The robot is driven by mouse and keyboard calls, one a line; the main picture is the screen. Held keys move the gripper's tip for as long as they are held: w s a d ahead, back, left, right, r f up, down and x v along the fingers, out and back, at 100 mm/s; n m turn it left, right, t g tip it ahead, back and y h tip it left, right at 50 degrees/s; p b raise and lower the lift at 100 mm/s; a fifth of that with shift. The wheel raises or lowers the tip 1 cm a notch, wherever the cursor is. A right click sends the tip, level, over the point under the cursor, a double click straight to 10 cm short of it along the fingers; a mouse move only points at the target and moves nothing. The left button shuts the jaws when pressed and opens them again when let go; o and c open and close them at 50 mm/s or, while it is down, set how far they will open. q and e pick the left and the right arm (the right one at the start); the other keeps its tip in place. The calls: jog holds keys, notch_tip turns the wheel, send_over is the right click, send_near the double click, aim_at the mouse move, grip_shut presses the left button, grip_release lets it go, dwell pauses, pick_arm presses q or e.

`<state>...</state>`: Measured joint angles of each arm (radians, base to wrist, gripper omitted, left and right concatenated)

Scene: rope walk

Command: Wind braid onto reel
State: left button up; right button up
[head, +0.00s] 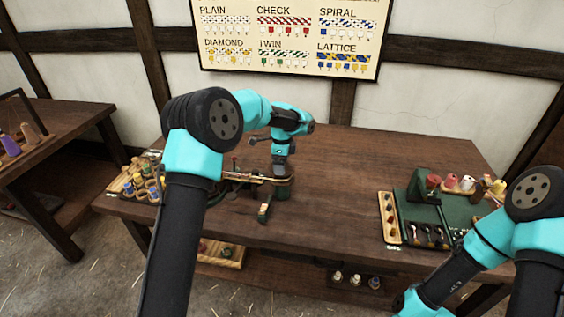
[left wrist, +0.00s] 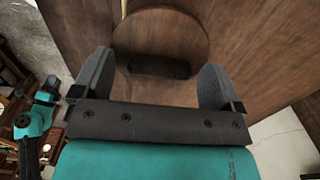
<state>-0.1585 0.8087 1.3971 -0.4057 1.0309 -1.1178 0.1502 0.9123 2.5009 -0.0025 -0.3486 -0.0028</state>
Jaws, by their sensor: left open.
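My left gripper (left wrist: 156,66) is open in the left wrist view. Its two fingers stand on either side of a round wooden disc (left wrist: 165,30), probably part of the reel, with a dark slot below it. I cannot tell whether they touch it. A thin pale strand, perhaps the braid (left wrist: 123,8), shows at the top edge. The reel is too small to make out there. My right arm's gripper is not visible.
A tray of bobbins (head: 140,180) stands at the table's left end. A green mat (head: 430,228) with dark tools and coloured spools is at the right. The table's middle (head: 345,190) is clear. A pattern chart (head: 290,35) hangs behind.

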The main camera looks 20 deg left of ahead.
pick_arm(q)
jog(key=c, duration=0.9)
jog(key=shift+c, duration=0.2)
jog(key=shift+n, duration=0.3)
